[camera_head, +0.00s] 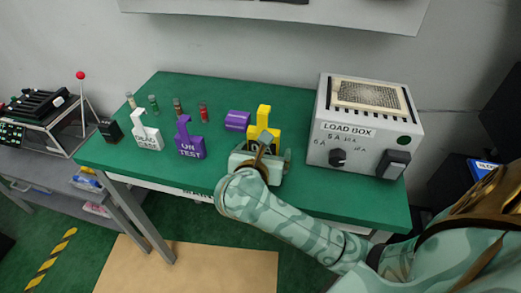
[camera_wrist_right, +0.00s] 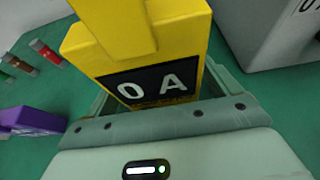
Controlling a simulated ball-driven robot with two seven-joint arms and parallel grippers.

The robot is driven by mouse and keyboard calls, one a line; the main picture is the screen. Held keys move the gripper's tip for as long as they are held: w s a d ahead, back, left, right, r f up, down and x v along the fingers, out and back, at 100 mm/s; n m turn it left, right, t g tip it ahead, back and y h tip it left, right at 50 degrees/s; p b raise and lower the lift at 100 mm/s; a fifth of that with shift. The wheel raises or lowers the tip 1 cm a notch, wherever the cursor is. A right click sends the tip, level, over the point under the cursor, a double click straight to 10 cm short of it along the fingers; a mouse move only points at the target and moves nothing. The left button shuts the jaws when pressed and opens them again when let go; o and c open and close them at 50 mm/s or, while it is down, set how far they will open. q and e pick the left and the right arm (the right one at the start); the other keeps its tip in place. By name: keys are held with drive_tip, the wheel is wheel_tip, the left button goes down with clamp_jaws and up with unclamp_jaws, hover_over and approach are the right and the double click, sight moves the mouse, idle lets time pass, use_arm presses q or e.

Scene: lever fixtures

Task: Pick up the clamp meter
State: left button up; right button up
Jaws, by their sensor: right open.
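The yellow clamp meter (camera_head: 264,117) stands on the green bench, left of the load box. In the right wrist view, its body (camera_wrist_right: 140,55) fills the upper middle, with a dark display reading "0 A". My right gripper (camera_head: 262,147) is at the near side of the meter. In the right wrist view, its pale green fingers are spread, and the lower part of the meter lies between them. The gripper hides the meter's lower part in the head view. I cannot tell whether a finger touches it. My left gripper is not in view.
The grey load box (camera_head: 365,125) stands close on the right. A purple labelled holder (camera_head: 189,140), a white labelled holder (camera_head: 147,132) and several small cylinders stand further left. The bench's front edge is near my right forearm.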

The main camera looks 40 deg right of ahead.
drive_tip(key=shift+w+d+f, duration=0.15)
drive_tip(key=shift+w+d, duration=0.05)
drive_tip(key=shift+s, duration=0.1)
drive_tip(key=c, duration=1.2)
drive_tip(key=shift+r, duration=0.2)
